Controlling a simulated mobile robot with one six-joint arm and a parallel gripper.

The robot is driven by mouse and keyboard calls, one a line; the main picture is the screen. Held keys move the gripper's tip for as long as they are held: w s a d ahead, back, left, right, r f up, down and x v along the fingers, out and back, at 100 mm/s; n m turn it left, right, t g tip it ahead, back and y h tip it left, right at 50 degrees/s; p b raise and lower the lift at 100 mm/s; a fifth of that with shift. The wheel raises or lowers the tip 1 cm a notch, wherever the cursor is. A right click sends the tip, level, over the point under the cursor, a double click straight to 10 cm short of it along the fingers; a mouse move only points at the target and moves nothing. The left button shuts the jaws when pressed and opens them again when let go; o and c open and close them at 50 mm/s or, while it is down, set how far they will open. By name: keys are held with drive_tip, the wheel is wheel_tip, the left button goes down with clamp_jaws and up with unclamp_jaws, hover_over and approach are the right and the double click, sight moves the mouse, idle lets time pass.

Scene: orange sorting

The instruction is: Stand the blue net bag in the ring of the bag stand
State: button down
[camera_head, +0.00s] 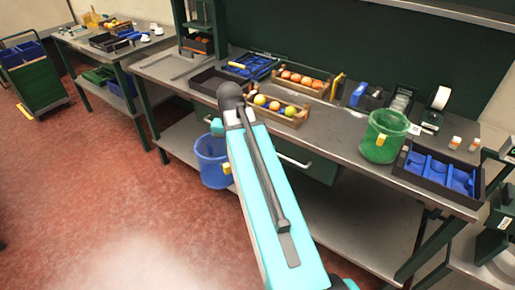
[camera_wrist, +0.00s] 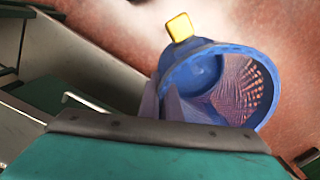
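The blue net bag (camera_head: 212,160) shows in the head view beside the front of the bench, below its top, with its mouth up. My arm partly covers it. In the wrist view the bag (camera_wrist: 195,72) is close, with a round blue rim, a yellow tag on the far rim and mesh inside. My gripper's body fills the bottom of the wrist view, right at the near side of the bag. I cannot make out the bag stand's ring for sure.
A green net bag (camera_head: 385,137) with a yellow tag stands on the bench (camera_head: 340,150). Crates of fruit (camera_head: 277,108), dark trays and a blue-lined tray (camera_head: 437,177) take up much of the top. A drawer handle (camera_head: 293,160) sticks out in front.

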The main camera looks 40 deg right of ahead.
drive_tip(key=w+a+f+n, duration=0.2)
drive_tip(key=a+f+n, duration=0.2)
drive_tip(key=a, duration=0.5)
drive_tip(key=w+a+f+n+b, duration=0.1)
drive_tip(key=a+f+n, duration=0.4)
drive_tip(key=a, duration=0.5)
drive_tip(key=shift+w+a+f, duration=0.25)
drive_tip(key=shift+w+f, duration=0.3)
drive_tip(key=shift+f, duration=0.3)
drive_tip(key=shift+s, duration=0.15)
